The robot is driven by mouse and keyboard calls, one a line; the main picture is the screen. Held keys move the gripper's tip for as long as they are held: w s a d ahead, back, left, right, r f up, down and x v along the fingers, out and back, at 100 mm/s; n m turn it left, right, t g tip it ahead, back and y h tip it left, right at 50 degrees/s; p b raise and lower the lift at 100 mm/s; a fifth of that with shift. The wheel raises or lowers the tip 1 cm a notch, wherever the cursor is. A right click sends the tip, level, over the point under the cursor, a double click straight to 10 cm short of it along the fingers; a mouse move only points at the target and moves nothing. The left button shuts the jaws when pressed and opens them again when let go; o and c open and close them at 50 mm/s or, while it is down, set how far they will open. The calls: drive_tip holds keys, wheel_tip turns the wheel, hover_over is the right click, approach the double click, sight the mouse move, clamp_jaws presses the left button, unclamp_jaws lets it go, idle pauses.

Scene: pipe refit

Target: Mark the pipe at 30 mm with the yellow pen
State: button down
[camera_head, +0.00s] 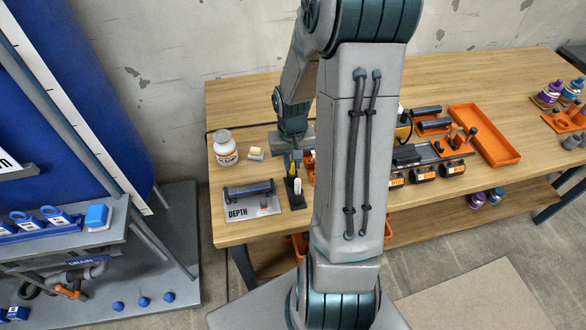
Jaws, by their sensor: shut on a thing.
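My gripper (292,153) points down over the left part of the workbench. It is shut on the yellow pen (291,166), of which only a small part shows. The pen is just above a black pen stand (292,198), where a white pen (297,186) stands upright. I cannot tell whether the yellow pen is clear of the stand. A dark pipe (250,189) lies across a grey fixture (240,206) marked DEPTH, left of the stand. My arm hides part of the bench to the right; the 30 mm point cannot be read.
Right of my arm are black-and-orange items (423,172), dark pipes in an orange holder (432,125) and an empty orange tray (484,135). A blue panel (60,110) stands left.

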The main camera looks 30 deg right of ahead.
drive_tip(key=shift+r+p, duration=2.45)
drive_tip(key=shift+r, duration=0.85)
drive_tip(key=shift+r, duration=0.1)
drive_tip(key=shift+r+p, duration=0.75)
drive_tip(key=shift+r, duration=0.15)
